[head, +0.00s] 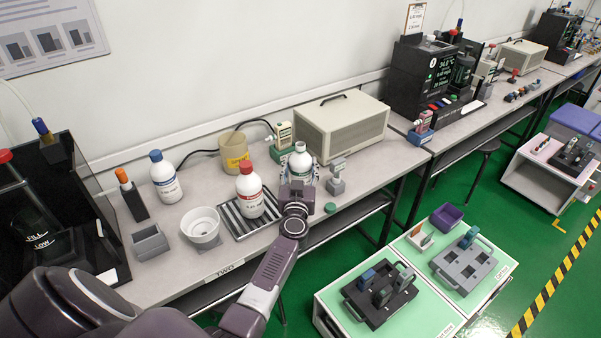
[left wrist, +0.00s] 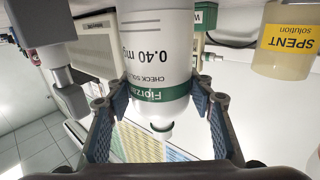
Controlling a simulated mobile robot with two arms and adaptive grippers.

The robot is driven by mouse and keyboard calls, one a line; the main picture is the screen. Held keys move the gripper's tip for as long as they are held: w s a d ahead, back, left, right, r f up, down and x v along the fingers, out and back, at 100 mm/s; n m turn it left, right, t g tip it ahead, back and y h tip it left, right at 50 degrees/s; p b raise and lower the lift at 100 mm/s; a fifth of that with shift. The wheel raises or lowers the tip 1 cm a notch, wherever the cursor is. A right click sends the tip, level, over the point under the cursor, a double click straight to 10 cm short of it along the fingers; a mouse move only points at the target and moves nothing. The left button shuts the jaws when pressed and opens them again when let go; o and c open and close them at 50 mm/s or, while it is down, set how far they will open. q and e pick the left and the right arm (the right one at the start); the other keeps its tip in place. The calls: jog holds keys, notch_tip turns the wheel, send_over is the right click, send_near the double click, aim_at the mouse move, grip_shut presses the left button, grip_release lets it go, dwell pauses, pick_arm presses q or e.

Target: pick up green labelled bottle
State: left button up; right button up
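The green-labelled bottle (head: 301,160) is white with a bare white neck and stands upright on the bench. In the left wrist view the bottle (left wrist: 160,55) appears upside down, with its green band and "0.40 mg" print readable. My left gripper (head: 297,188) is at the bottle's near side. In the left wrist view my left gripper (left wrist: 160,125) is open, one finger on each side of the bottle's neck end, with gaps visible on both sides. My right gripper is not in view.
A red-capped bottle (head: 249,190) stands on a striped tray (head: 232,223) to the left. A grey stand (head: 336,178) and a small green disc (head: 330,208) lie close on the right. A beige box (head: 345,130) and a "SPENT" jar (head: 234,153) stand behind.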

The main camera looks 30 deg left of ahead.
pick_arm(q)
jog(key=c, duration=1)
jog(key=shift+r, duration=0.1)
jog(key=shift+r, duration=0.1)
